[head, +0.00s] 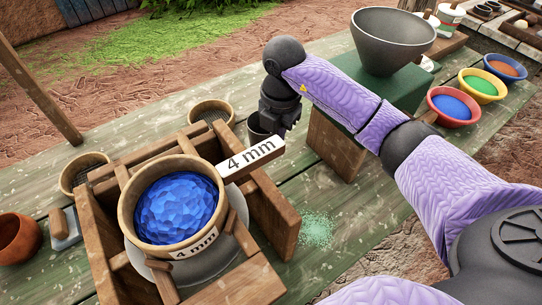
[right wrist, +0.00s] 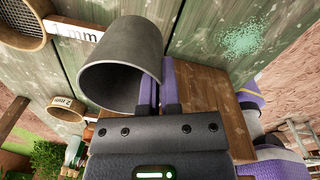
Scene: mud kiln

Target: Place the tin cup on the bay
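The tin cup, a dark grey cylinder (right wrist: 119,55), fills the upper left of the right wrist view, its open mouth turned toward the camera. My right gripper (right wrist: 160,85) has its two narrow fingers close together at the cup's rim, apparently pinching its wall. In the head view the cup (head: 257,133) hangs beside my right gripper (head: 285,122), behind the white "4 mm" sign, which partly hides it. The cup's base is hidden there. No marked bay can be made out for certain. My left gripper is out of view.
A wooden frame (head: 279,220) holds a sieve of blue material (head: 178,205) close by. A wooden block (head: 335,147) stands to the right, with a grey bowl (head: 392,40) behind. Colour bowls (head: 452,106) stand far right. The green table (head: 340,215) has bare planks in front.

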